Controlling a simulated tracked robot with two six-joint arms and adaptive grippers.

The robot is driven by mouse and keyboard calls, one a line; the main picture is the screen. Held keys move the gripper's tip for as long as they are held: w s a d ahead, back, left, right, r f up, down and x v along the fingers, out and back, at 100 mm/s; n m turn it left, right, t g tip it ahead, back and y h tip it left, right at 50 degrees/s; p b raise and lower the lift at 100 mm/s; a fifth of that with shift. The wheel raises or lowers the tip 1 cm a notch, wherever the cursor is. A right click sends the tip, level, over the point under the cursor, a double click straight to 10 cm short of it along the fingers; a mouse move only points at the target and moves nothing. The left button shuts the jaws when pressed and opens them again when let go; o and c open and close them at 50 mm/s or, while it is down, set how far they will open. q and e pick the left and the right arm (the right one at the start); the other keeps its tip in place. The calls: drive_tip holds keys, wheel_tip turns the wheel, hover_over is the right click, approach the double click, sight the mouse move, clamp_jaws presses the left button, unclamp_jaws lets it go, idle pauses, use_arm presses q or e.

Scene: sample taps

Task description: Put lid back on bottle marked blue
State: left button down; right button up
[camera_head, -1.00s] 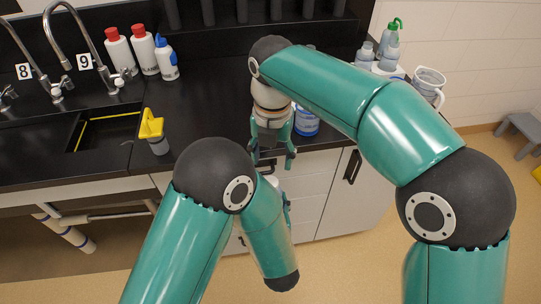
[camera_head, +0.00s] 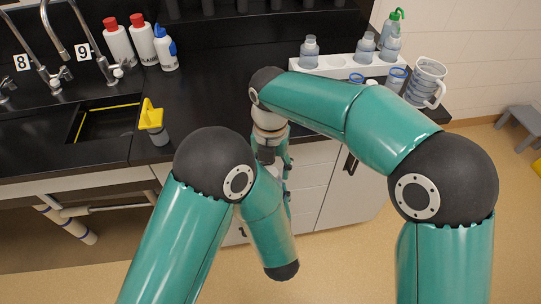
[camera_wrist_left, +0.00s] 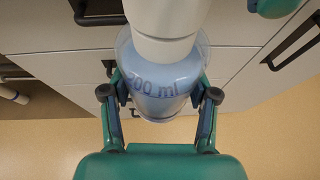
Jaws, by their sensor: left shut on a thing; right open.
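In the left wrist view my left gripper (camera_wrist_left: 160,88) is shut on a clear bottle (camera_wrist_left: 160,90) with bluish contents and blue "ml" print. A plain white cylinder (camera_wrist_left: 165,22) stands at the bottle's top end; I cannot tell whether it is a lid. No blue mark is clear on the bottle. In the head view my left forearm mostly hides the left gripper and bottle. My right gripper (camera_head: 276,158) is open at the counter's front edge, close above the left gripper; its fingers are partly hidden. Blue-rimmed items (camera_head: 397,77) show by the white rack.
The white rack (camera_head: 335,66) holds several bottles. A clear jug (camera_head: 426,80) stands at the right end of the counter. A yellow-topped item (camera_head: 152,120) stands beside the sink (camera_head: 106,122). Red-capped bottles (camera_head: 118,42) and a blue-capped bottle (camera_head: 165,50) stand behind. The middle counter is clear.

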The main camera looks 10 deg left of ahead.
drive_tip(key=shift+f, duration=0.55)
